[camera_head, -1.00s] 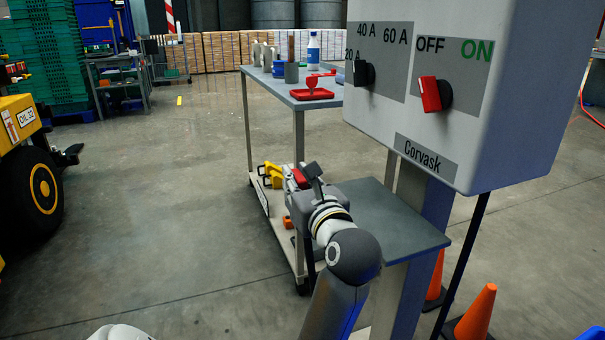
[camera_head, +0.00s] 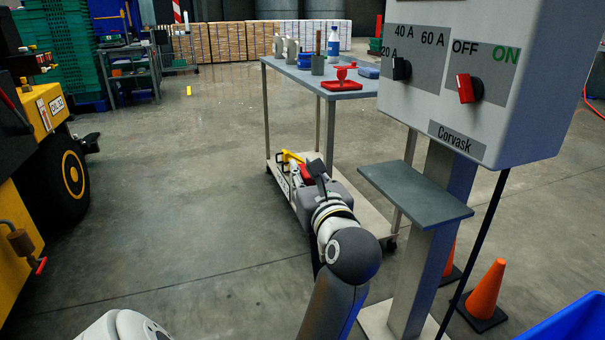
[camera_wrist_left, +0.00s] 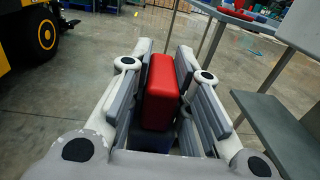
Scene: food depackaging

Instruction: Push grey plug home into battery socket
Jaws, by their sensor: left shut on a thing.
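My left gripper (camera_head: 310,176) reaches away from me in the middle of the head view, in front of the cart's lower shelf. In the left wrist view my left gripper (camera_wrist_left: 160,85) is shut on a red block (camera_wrist_left: 161,88) with a dark lower part. The red block also shows between the fingers in the head view (camera_head: 306,174). I cannot make out a grey plug or a battery socket for certain. A yellow vehicle (camera_head: 42,235) stands at the left, apart from my gripper. My right gripper is not in view.
The grey charger box (camera_head: 500,90) stands on a post with a small shelf (camera_head: 414,194) at the right. A cart (camera_head: 290,68) carries bottles and a red item. Orange cones (camera_head: 486,290) stand by the post. The floor (camera_head: 190,200) between vehicle and cart is clear.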

